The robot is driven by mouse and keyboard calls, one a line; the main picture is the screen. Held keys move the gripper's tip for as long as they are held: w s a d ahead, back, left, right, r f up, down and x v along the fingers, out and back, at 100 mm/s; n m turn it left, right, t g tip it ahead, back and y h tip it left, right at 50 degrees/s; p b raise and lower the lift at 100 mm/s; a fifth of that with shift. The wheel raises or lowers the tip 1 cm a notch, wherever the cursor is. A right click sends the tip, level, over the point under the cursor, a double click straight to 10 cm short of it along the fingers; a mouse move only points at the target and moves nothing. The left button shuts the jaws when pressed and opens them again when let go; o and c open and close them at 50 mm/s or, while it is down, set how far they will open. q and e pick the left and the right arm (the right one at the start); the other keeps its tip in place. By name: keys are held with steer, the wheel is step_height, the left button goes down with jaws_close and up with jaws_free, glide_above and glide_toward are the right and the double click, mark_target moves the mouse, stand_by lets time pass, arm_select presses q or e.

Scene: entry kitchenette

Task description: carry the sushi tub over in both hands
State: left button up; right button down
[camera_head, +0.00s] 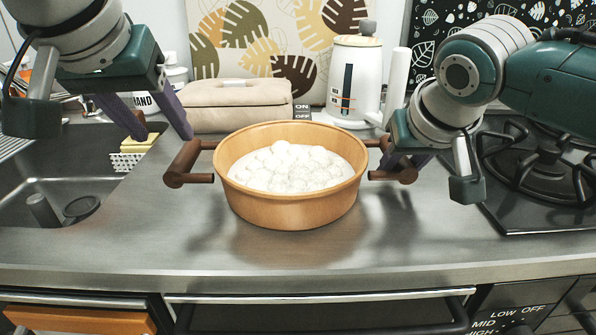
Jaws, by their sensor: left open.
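The sushi tub (292,214) is a round, light wooden tub with a white, lumpy filling. It appears level on the steel counter, with a brown handle on each side. My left gripper (163,134) is open and empty, above and left of the left handle (186,165), with its purple fingers pointing down. My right gripper (408,165) is at the right handle (394,174). Its fingers are partly hidden by the handle and its own body, so I cannot tell whether they close on it.
A sink (60,180) is at the left, with a sponge holder (127,160) at its edge. A black gas hob (545,165) is at the right. The counter front (290,262) is clear.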

mark_target(181, 155)
arm_select(q)
steer(key=x, duration=1.1)
steer(key=shift+c, duration=0.2)
jaws_close()
steer(key=shift+s+r, duration=0.1)
steer(key=shift+r, duration=0.2)
arm_select(e)
steer(key=shift+r, duration=0.25)
stand_by(0.9)
